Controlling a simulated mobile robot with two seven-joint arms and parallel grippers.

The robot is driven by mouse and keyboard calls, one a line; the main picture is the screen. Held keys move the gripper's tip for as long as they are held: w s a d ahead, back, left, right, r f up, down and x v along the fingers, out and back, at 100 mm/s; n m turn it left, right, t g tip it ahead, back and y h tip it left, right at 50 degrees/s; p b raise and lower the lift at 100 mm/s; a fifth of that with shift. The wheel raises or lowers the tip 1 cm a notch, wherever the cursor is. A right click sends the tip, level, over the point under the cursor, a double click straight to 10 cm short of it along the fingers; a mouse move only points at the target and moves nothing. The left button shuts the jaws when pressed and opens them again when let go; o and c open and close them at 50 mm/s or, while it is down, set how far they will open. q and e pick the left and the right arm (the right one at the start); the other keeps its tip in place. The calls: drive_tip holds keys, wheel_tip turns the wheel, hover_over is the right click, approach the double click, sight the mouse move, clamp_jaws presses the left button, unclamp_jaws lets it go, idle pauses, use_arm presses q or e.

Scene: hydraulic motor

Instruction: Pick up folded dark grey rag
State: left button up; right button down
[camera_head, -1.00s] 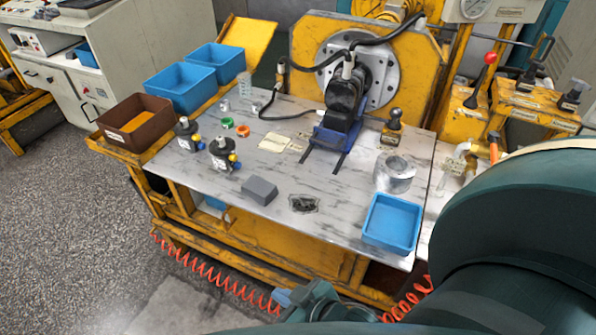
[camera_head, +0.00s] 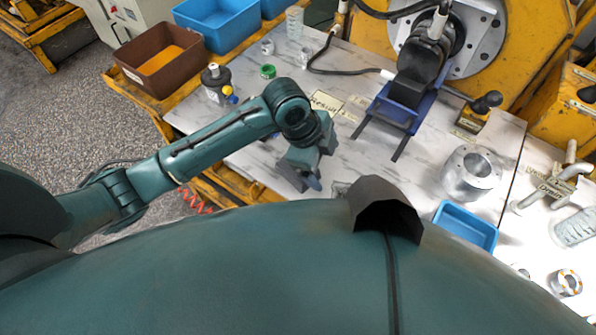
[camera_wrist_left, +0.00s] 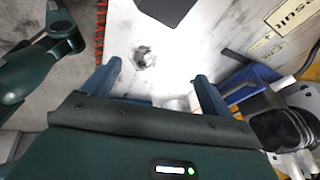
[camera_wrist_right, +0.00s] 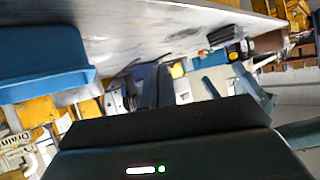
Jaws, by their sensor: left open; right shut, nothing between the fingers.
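The folded dark grey rag (camera_wrist_left: 166,8) lies on the marble-look tabletop and is cut off by the top edge of the left wrist view. In the head view I cannot make it out, with my left arm over that area. My left gripper (camera_wrist_left: 154,88) is open and empty, its two blue fingers apart, with the rag beyond the fingertips. In the head view the left gripper (camera_head: 311,182) is over the front part of the table. My right gripper (camera_wrist_right: 156,84) is shut and empty beside the table edge; it is hidden in the head view.
A blue bin (camera_head: 467,226) and a metal cylinder (camera_head: 472,173) stand at the right. The motor (camera_head: 424,66) stands at the back.

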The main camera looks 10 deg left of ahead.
use_arm(q)
drive_tip(key=w+a+r+m+g+y+b, duration=0.1)
drive_tip(key=w+a+r+m+g+y, duration=0.1)
drive_tip(key=w+a+r+m+y, duration=0.25)
drive_tip(key=f, duration=0.2)
drive_tip(key=s+a+f, duration=0.1)
drive_tip(key=f, duration=0.1)
drive_tip(key=s+a+f, duration=0.1)
drive_tip(key=f, duration=0.2)
drive_tip(key=shift+b, duration=0.35)
drive_tip(key=shift+d+f, duration=0.25)
drive_tip(key=shift+f, duration=1.15)
drive_tip(key=shift+d+f, duration=0.2)
drive_tip(key=shift+f, duration=1.2)
drive_tip(key=shift+w, duration=0.1)
drive_tip(key=c, duration=1.1)
